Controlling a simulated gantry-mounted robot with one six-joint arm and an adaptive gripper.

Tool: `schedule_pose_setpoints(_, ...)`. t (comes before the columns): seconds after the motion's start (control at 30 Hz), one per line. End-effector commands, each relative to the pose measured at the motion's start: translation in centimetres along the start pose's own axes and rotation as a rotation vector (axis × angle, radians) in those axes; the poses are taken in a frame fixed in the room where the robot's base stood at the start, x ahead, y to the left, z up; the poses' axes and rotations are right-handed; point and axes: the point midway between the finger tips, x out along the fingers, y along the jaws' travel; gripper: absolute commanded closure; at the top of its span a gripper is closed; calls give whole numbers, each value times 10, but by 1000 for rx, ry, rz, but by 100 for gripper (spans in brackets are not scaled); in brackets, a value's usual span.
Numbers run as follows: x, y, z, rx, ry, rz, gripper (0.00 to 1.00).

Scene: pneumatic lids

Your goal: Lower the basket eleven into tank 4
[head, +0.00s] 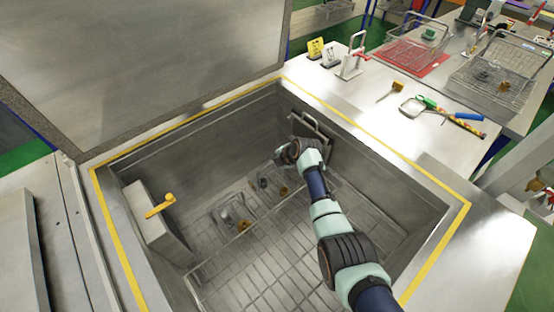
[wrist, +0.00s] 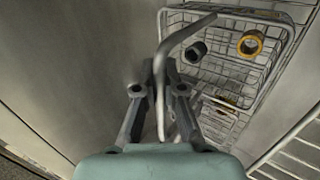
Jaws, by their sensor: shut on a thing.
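A wire basket (head: 262,208) is inside the open steel tank (head: 408,182), low over or on its slatted floor; I cannot tell whether it touches. It holds small parts, among them a dark ring (wrist: 195,52) and a brass ring (wrist: 250,42). In the wrist view the basket's rim (wrist: 228,14) shows beyond my fingers. My gripper (wrist: 160,78) is shut on the bent grey handle bar (wrist: 188,32), which passes between its fingers. In the head view my wrist hides the fingers. I cannot read a number on basket or tank.
A raised lid (head: 150,60) stands behind the tank. A box with a yellow lever (head: 160,205) is on the left inner wall. A dark frame (head: 318,140) is at the back right wall. On the right bench are a wire basket (head: 420,45), another basket (head: 495,80) and tools.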

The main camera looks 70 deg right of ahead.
Motion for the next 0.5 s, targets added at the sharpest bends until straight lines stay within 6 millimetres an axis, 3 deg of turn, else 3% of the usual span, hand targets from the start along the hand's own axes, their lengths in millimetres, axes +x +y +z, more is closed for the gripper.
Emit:
schedule_pose_setpoints(0.2, 18, -12, 0, 0, -1, 3, 100)
schedule_pose_setpoints(0.5, 28, -20, 0, 0, -1, 3, 100)
